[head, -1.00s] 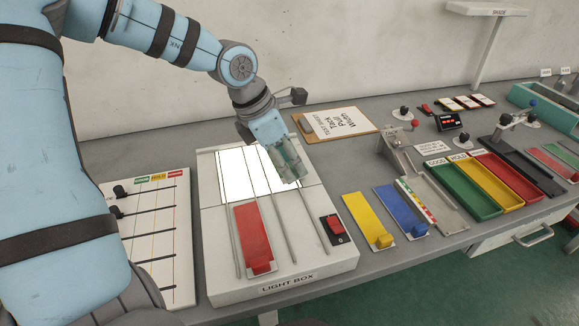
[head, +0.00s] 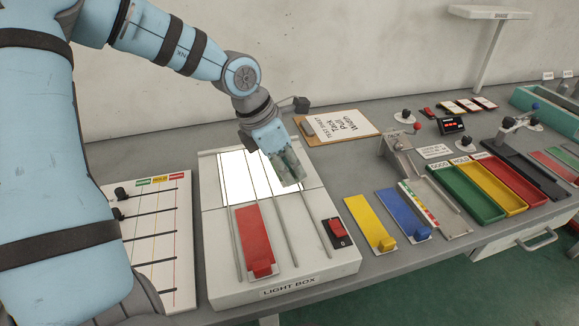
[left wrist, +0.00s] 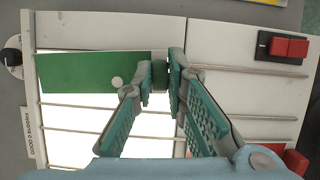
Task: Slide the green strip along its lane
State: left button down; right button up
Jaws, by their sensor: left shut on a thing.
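The green strip (left wrist: 88,72) lies flat on the light box in a lane between thin rails, partly over the lit panel, in the left wrist view. It has a pale round dot, and a green tab (left wrist: 160,75) at its right end. My left gripper (left wrist: 161,78) is shut on that tab. In the head view my left gripper (head: 290,171) is low over the light box (head: 225,277), at the right part of the lit panel (head: 232,177), and I cannot make out the strip there. My right gripper is not in view.
A red strip (head: 254,236) lies in another lane, nearer the front. A red switch (head: 339,228) is at the box's right side. Yellow (head: 366,219) and blue (head: 399,208) strips lie to the right. A marked white board (head: 157,230) lies left.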

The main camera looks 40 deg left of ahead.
pick_arm(q)
jog(key=shift+s+a, duration=0.1)
jog(key=shift+s, duration=0.7)
jog(key=c, duration=1.5)
grip_release()
jog(key=shift+c, duration=0.2)
jog(key=v, duration=1.2)
